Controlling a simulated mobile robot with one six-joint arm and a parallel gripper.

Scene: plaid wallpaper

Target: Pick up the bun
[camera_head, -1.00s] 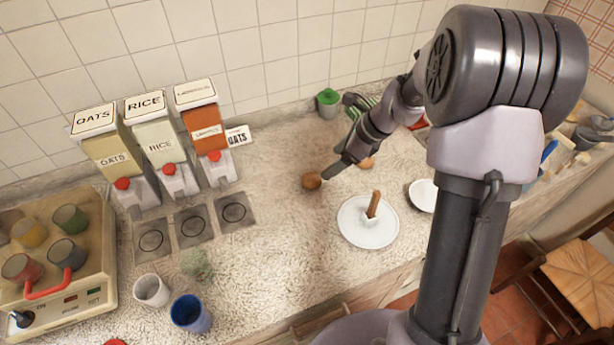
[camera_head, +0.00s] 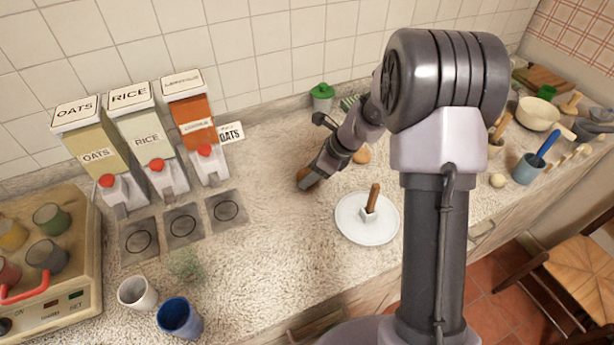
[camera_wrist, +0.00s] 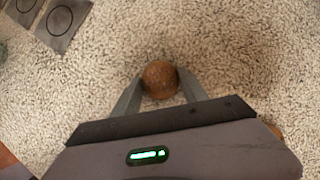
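The bun, a brown round piece (camera_head: 303,176), sits on the speckled counter at the middle of the head view, partly hidden by my gripper (camera_head: 312,176). In the wrist view the bun (camera_wrist: 160,79) lies between the tips of my two grey fingers (camera_wrist: 160,76), one on each side. The fingertips are at or very near its sides. I cannot tell whether they press on it. The bun appears to rest on the counter.
A white plate (camera_head: 350,232) with a small white piece and a brown stick stands right of the bun. A tan round piece (camera_head: 361,155) lies behind my gripper. Dispensers (camera_head: 150,142) stand left, with cups in front. Counter between dispensers and bun is clear.

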